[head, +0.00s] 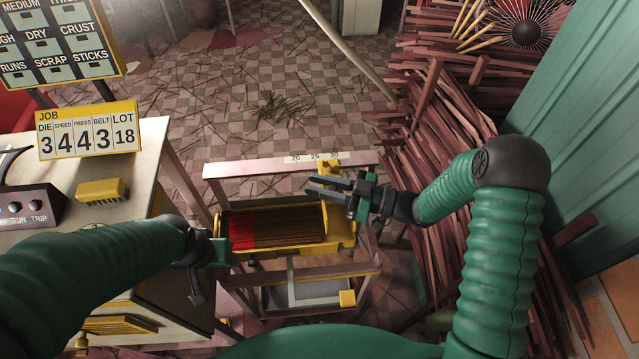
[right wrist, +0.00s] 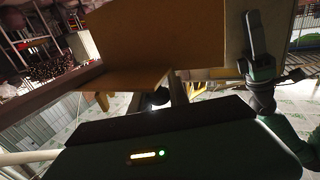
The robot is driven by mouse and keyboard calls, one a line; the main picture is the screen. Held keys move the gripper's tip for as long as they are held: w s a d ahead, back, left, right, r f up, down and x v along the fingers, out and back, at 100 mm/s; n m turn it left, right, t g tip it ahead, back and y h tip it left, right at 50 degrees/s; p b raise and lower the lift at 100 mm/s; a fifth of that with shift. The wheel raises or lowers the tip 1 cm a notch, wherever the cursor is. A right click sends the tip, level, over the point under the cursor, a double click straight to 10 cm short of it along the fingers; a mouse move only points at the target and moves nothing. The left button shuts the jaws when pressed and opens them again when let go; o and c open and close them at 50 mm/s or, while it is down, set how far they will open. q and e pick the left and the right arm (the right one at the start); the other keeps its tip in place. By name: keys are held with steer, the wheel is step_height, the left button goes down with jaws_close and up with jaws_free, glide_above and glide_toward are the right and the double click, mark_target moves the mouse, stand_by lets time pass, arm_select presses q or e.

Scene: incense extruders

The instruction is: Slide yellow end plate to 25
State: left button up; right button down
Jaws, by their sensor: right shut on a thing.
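The yellow end plate (head: 329,167) shows as a small yellow piece on the pale scale rail (head: 260,167), just below the printed 30 and right of 25. My right gripper (head: 328,187) is shut on it from the right, and its dark fingers hide part of it. In the right wrist view a broad yellow-brown plate (right wrist: 165,35) fills the top, close to the gripper. The yellow tray (head: 285,252) below the rail holds thin brown sticks with red ends at the left. My left gripper (head: 203,268) is at the tray's left end; its finger gap is unclear.
A white-topped bench (head: 150,165) with a yellow job board (head: 88,131), a yellow block (head: 102,190) and a control box (head: 28,207) stands left. Piled reddish sticks (head: 440,110) and a green panel (head: 575,120) crowd the right.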

steer(key=shift+r, duration=0.1)
steer(key=shift+a, duration=0.25)
steer(key=c, duration=1.5)
jaws_free()
steer(key=shift+o, duration=1)
steer(key=shift+a, duration=0.15)
steer(key=v, duration=1.7)
